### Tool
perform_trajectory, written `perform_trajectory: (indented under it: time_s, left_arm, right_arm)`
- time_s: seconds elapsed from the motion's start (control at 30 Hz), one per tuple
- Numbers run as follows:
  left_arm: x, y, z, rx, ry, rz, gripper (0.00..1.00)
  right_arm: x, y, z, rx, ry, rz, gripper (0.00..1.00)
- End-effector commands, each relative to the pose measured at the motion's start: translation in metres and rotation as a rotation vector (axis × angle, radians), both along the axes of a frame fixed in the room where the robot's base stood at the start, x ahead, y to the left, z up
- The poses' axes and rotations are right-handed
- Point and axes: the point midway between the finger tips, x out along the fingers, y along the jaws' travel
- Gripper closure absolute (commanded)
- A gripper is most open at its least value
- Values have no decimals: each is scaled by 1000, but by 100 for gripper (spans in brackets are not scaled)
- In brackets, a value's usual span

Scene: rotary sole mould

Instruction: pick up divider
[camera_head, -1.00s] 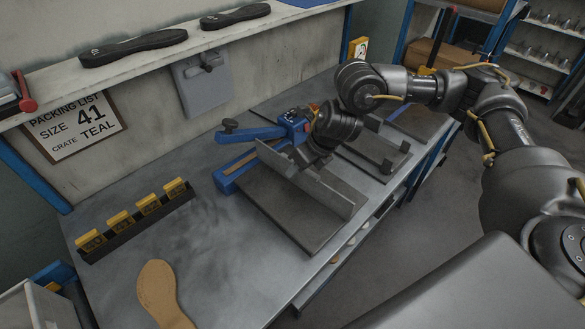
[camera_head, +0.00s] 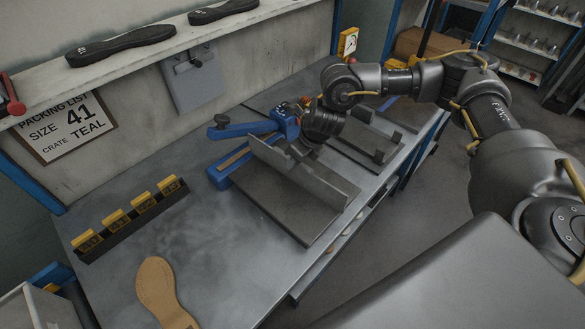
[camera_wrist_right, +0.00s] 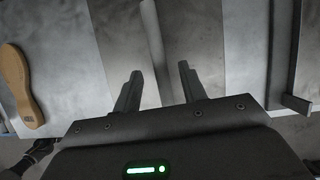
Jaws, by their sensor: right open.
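The divider (camera_head: 300,174) is a long grey upright plate on a dark flat board on the bench. It runs diagonally across the board. My right gripper (camera_head: 299,150) is close to the divider's upper edge, partly hidden by its own wrist. In the right wrist view the divider (camera_wrist_right: 152,45) is a pale narrow strip running between the two fingers. The right gripper (camera_wrist_right: 159,86) is open there, with a gap to the strip on both sides. Contact with the divider cannot be told. My left gripper is not in view.
A blue clamp-like fixture (camera_head: 243,130) adjoins the board. A rack with yellow numbered tags (camera_head: 130,217) and a tan sole (camera_head: 157,287) lie to the left. Another dark board with a grey bracket (camera_head: 372,148) is at the right. The bench middle is clear.

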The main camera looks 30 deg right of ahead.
Motion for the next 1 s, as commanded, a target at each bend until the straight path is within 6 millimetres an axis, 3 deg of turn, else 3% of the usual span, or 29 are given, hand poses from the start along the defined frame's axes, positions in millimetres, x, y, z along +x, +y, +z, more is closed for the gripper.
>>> perform_trajectory:
  time_s: [0.17, 0.3, 0.6, 0.93, 1.0]
  left_arm:
    - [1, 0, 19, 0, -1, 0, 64]
    - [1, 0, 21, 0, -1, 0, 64]
    - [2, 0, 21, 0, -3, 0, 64]
    - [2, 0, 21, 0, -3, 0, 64]
    - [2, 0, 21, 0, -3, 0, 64]
  right_arm:
    - [10, 2, -20, -2, 6, -2, 58]
    - [16, 5, -38, 0, 4, -3, 58]
    - [18, 6, -44, 0, 2, -1, 58]
    - [18, 5, -43, 0, 2, -1, 100]
    - [18, 5, -43, 0, 2, -1, 100]
